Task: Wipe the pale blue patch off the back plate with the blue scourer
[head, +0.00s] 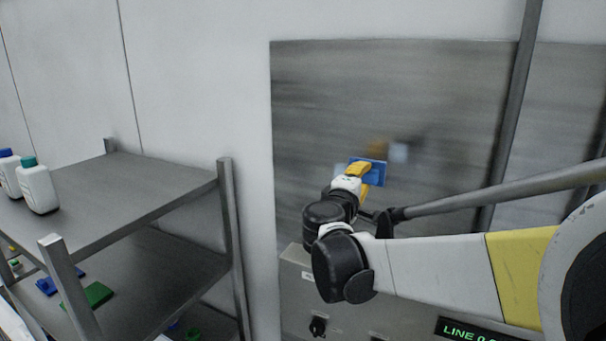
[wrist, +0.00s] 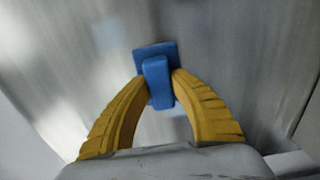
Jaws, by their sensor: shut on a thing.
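The back plate (head: 330,95) is a large brushed grey metal sheet on the wall. My gripper (head: 360,171) is in front of its lower middle, with yellow fingers shut on the blue scourer (head: 377,178). In the wrist view, the scourer (wrist: 143,53) has a flat square pad beyond the fingertips and a raised block between them (wrist: 158,84). A fainter pale area lies left of the gripper; I cannot tell which is reflection. Contact between pad and plate cannot be told.
A dark upright post (head: 515,110) and a slanting grey bar (head: 500,190) stand right of my gripper. A grey control box (head: 345,318) is below. A metal shelf (head: 130,190) with white bottles (head: 38,188) is at left.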

